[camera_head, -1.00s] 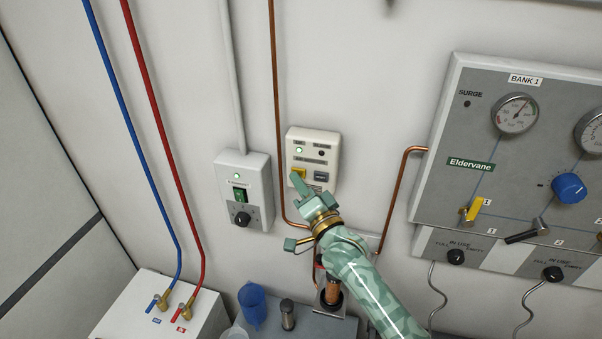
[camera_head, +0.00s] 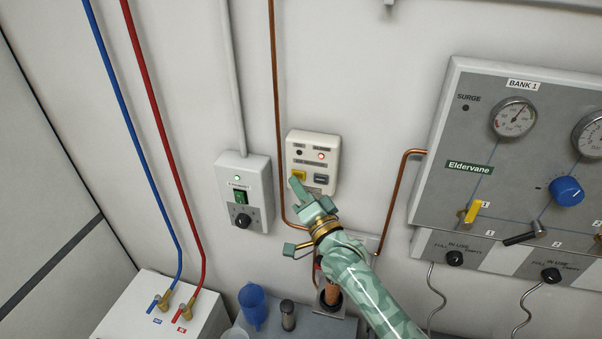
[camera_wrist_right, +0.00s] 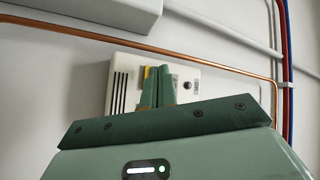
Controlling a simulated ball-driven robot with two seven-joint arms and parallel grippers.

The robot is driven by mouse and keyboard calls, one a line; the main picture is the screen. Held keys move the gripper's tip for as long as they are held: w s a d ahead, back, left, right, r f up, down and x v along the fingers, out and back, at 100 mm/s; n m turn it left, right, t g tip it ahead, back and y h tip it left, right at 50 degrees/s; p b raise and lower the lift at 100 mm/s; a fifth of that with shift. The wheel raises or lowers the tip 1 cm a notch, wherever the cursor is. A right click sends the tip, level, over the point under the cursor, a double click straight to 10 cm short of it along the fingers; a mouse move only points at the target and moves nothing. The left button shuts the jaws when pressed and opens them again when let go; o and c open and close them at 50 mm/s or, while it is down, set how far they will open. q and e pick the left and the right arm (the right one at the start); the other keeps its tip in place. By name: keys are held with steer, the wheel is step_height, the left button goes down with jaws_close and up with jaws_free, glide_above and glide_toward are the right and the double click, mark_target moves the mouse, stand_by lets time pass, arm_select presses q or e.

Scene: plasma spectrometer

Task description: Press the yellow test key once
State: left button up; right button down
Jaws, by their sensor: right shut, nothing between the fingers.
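The yellow test key (camera_head: 299,175) is on the lower left of a cream wall box (camera_head: 313,144). On that box a red lamp (camera_head: 321,156) is lit at the upper right, and the lamp at the upper left is dark. My right gripper (camera_head: 295,183) is shut and empty, its fingertips just below the key; I cannot tell if they touch it. In the right wrist view the shut fingers (camera_wrist_right: 157,72) point at the box, with a sliver of the yellow key (camera_wrist_right: 147,72) showing beside them. My left gripper is not in view.
A grey switch box (camera_head: 255,176) with a green rocker is to the left. A copper pipe (camera_head: 276,90) runs between the two boxes. The gauge panel (camera_head: 455,130) is at the right.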

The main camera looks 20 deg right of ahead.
steer(key=shift+s+a, duration=0.15)
steer(key=shift+s, duration=0.05)
steer(key=s+a+p, duration=0.1)
steer(key=s, duration=0.1)
steer(key=s+a+p, duration=0.1)
steer(key=s, duration=0.1)
steer(key=shift+a, duration=0.4)
stand_by(0.8)
